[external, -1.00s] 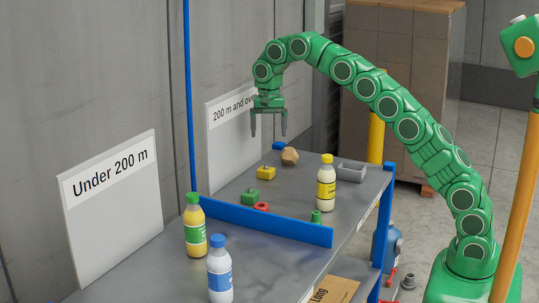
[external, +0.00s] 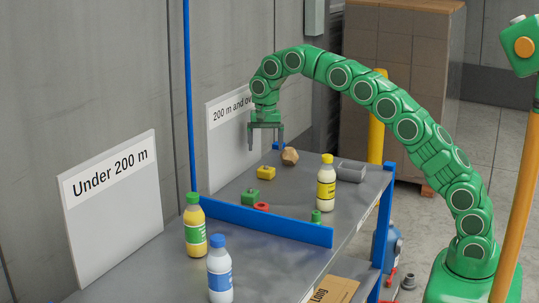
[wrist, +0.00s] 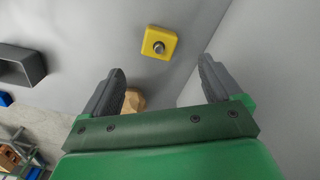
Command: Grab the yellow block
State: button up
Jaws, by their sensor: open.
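My gripper (external: 265,147) is open and empty, pointing down above the table near the yellow block. Its two grey fingers also show spread apart in the wrist view (wrist: 162,68). The block is apart from both fingers.
A brown faceted piece (external: 290,156) lies close by, right of the block. A green block (external: 250,197), a red piece (external: 261,206) and a yellow bottle (external: 326,182) stand nearer the blue divider (external: 260,220). A grey bin (external: 351,171) is at the right. A sign board (external: 229,150) stands behind.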

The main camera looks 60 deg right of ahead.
aim_at(266, 167)
jog(key=shift+f, duration=4.3)
jog(key=c, duration=1)
jog(key=shift+r, duration=0.1)
